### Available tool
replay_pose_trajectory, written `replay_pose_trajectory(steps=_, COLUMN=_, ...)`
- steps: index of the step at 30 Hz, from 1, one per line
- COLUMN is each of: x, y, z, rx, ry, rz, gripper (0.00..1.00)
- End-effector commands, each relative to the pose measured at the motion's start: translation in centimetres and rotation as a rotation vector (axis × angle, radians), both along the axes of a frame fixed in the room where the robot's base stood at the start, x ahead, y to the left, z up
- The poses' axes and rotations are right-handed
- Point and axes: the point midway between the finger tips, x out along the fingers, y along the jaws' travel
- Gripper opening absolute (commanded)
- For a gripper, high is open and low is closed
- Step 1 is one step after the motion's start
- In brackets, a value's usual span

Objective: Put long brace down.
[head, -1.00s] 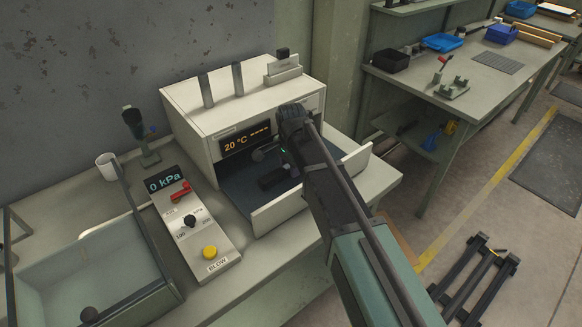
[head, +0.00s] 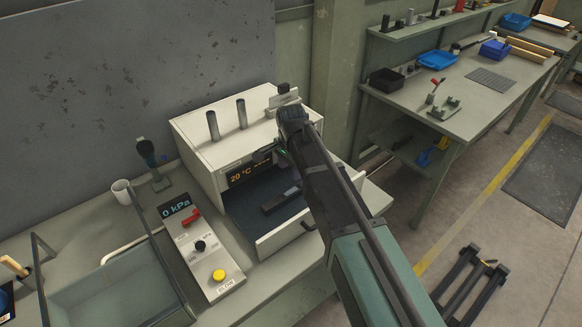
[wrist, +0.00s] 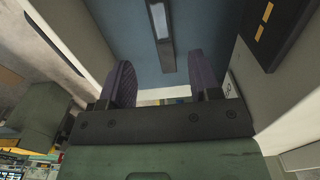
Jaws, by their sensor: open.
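A dark bar (head: 282,201), seemingly the long brace, lies on the dark blue floor of the pulled-out drawer (head: 262,222) under the white cabinet. In the wrist view a dark bar with a pale strip (wrist: 161,32) shows on the blue floor, beyond my fingertips. My gripper (wrist: 162,72) is open, with its two purple-grey fingers wide apart and nothing between them. In the head view my forearm hides most of the gripper, which is by the cabinet front, above and apart from the bar. The arm also hides the right part of the drawer.
The white cabinet (head: 215,150) has a 20 °C display (head: 243,175) and two upright posts on top. A control panel (head: 205,250) with a red lever and yellow button stands left of it, beside a clear-walled tank (head: 120,285). A dark frame (head: 470,285) lies on the floor at right.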

Motion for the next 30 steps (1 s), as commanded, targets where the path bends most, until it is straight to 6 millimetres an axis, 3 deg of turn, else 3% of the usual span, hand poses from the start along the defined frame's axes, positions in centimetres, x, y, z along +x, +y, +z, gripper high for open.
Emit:
replay_pose_trajectory(steps=1, x=0.0, y=0.0, z=1.2, rx=0.0, ry=0.0, rz=0.0, gripper=0.57)
replay_pose_trajectory(steps=10, x=-0.5, y=-0.7, z=0.9, rx=0.0, ry=0.0, rz=0.016, gripper=0.57)
replay_pose_trajectory(steps=11, x=-1.2, y=-1.6, z=0.9, rx=0.0, ry=0.0, rz=0.04, gripper=0.57)
replay_pose_trajectory(steps=13, x=-4.1, y=-5.3, z=0.9, rx=-0.001, ry=0.001, rz=0.155, gripper=0.57)
replay_pose_trajectory(steps=16, x=-10.3, y=-12.0, z=0.9, rx=-0.001, ry=0.001, rz=0.416, gripper=0.57)
replay_pose_trajectory(steps=19, x=-15.9, y=-16.8, z=0.9, rx=-0.001, ry=0.001, rz=0.668, gripper=0.57)
replay_pose_trajectory(steps=21, x=-18.2, y=-18.6, z=0.9, rx=-0.001, ry=0.001, rz=0.789, gripper=0.57)
replay_pose_trajectory(steps=23, x=-19.0, y=-19.2, z=0.9, rx=-0.001, ry=0.001, rz=0.845, gripper=0.57)
replay_pose_trajectory(steps=30, x=-18.7, y=-19.3, z=0.9, rx=-0.001, ry=0.001, rz=0.865, gripper=0.57)
